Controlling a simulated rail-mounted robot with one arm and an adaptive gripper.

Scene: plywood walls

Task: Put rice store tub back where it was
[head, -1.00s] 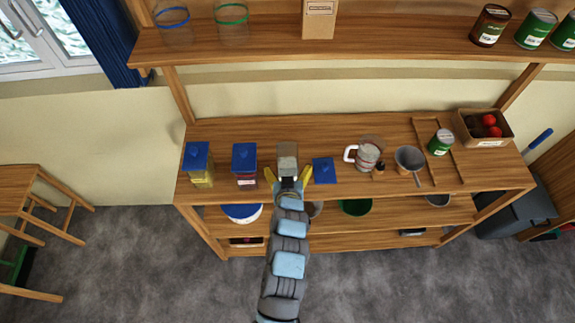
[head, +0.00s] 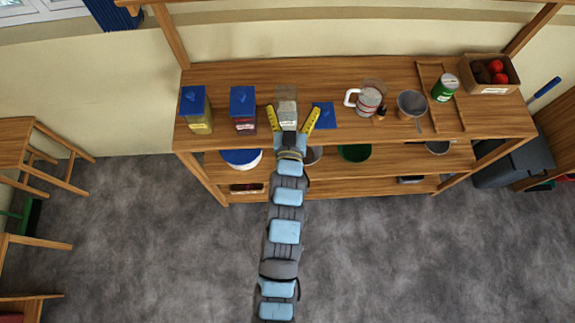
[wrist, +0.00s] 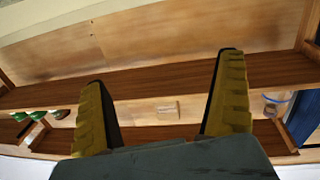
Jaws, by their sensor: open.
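A clear tub (head: 287,106) with pale contents and a white label stands lidless on the counter of the wooden shelf unit in the head view. It looks like the rice store tub, but the label is too small to read. A blue lid (head: 323,115) lies flat just to its right. My gripper (head: 292,110) is open, with its yellow fingers spread to either side of the tub's lower part; I cannot tell whether they touch it.
Blue-lidded tubs, one yellow (head: 197,110) and one red (head: 243,110), stand to the left. A measuring jug (head: 369,100), a grey pan (head: 411,103), a green can (head: 444,88) and a produce crate (head: 489,88) stand to the right. Bowls sit on the shelf below.

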